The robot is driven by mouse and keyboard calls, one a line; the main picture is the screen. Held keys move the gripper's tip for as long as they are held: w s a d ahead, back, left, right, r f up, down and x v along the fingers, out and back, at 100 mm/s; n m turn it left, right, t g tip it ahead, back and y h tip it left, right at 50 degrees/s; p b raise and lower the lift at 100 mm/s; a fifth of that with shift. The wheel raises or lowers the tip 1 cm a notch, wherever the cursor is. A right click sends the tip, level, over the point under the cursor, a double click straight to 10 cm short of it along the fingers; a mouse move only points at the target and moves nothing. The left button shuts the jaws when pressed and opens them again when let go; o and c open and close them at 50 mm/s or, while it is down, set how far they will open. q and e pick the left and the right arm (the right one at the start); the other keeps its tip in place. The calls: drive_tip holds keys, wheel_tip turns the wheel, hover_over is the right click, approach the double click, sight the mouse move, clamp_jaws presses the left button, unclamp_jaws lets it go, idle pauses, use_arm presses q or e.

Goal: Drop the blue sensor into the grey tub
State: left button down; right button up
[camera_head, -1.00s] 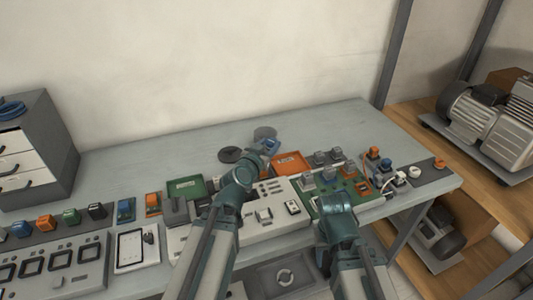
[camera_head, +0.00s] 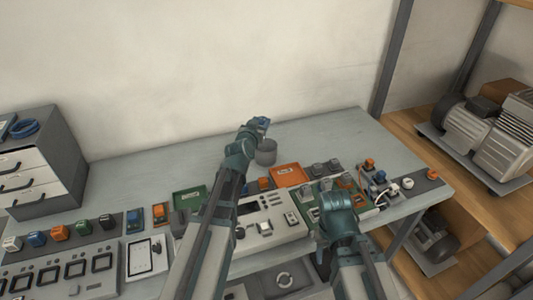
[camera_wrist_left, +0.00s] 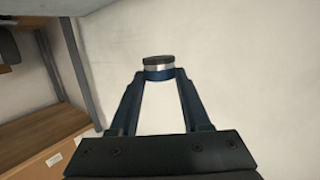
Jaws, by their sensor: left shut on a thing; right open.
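My left gripper (camera_head: 257,128) is shut on the blue sensor (camera_head: 263,121) and holds it up above the back part of the table. In the left wrist view the blue sensor (camera_wrist_left: 159,72) sits between the two fingertips, with a silver band and a dark end. The grey tub (camera_head: 266,153) stands on the table, just below and slightly right of the left gripper in the head view. The sensor is outside the tub. My right gripper (camera_head: 327,190) is open low over the green board at the front right; its fingertips are mostly hidden.
An orange tray (camera_head: 290,175) and a green tray (camera_head: 189,198) lie in front of the tub. Panels and small coloured parts line the front edge. A drawer cabinet (camera_head: 42,165) stands at the left. The back right tabletop (camera_head: 350,130) is clear.

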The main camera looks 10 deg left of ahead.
use_arm(q)
wheel_tip(320, 180, down, 6)
drive_tip(key=b, duration=0.5)
drive_tip(key=shift+r, duration=0.15)
use_arm(e)
wheel_tip(320, 180, down, 6)
drive_tip(key=shift+r, duration=0.15)
drive_tip(key=shift+r, duration=0.1)
use_arm(q)
drive_tip(key=shift+c, duration=1.4)
unclamp_jaws()
drive_tip(key=shift+s+r, duration=0.1)
